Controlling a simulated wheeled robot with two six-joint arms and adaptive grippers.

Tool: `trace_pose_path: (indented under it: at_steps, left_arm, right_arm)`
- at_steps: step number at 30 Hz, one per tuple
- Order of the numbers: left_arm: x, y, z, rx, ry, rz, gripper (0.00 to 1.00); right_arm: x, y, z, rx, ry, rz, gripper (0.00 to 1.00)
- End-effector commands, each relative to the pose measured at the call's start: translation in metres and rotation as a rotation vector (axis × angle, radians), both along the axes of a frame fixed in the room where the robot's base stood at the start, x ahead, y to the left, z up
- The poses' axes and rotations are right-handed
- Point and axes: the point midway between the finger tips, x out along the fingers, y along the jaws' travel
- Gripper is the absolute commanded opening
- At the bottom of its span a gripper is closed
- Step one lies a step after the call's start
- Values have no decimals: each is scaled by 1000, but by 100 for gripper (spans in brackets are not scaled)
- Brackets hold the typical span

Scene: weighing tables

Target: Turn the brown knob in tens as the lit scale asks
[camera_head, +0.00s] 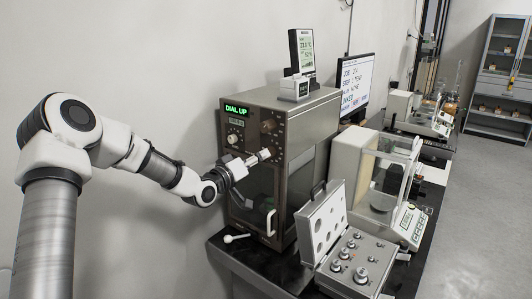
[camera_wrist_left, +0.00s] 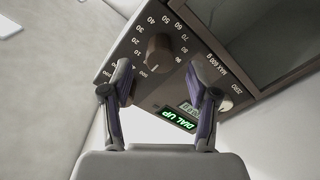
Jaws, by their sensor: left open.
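The brown knob (camera_wrist_left: 158,52) sits in a dial ring marked in tens on the scale's dark front panel, seen in the left wrist view. It also shows in the head view (camera_head: 268,125). The lit scale (camera_head: 313,128) shows green "DIAL UP" on its display (camera_head: 237,110), and the same text is upside down in the wrist view (camera_wrist_left: 180,119). My left gripper (camera_head: 265,155) is open in front of the panel, below the knob in the head view. In the wrist view its fingers (camera_wrist_left: 160,64) frame the knob, apparently not touching it. My right gripper is not seen.
A white knob (camera_head: 232,139) is on the same panel, by a small number window. An open weight case (camera_head: 330,262) and a glass-sided balance (camera_head: 405,227) stand to the right. A white spoon-like item (camera_head: 235,238) lies on the black table. A monitor (camera_head: 356,88) stands behind.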

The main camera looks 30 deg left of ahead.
Motion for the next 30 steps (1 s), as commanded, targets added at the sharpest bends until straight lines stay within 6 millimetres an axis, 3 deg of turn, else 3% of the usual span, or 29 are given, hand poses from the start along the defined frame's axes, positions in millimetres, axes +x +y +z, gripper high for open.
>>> trace_pose_path:
  at_steps: [6, 16, 21, 30]
  left_arm:
    - [40, -3, 2, 4, 3, 1, 60]
    - [48, -4, -1, -1, 2, 1, 60]
    - [48, -4, -1, -1, 3, 0, 0]
    - [48, -4, -1, 15, 1, 1, 0]
  right_arm:
    - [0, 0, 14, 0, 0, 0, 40]
    - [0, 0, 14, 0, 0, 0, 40]
    - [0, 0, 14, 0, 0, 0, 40]
    - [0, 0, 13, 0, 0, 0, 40]
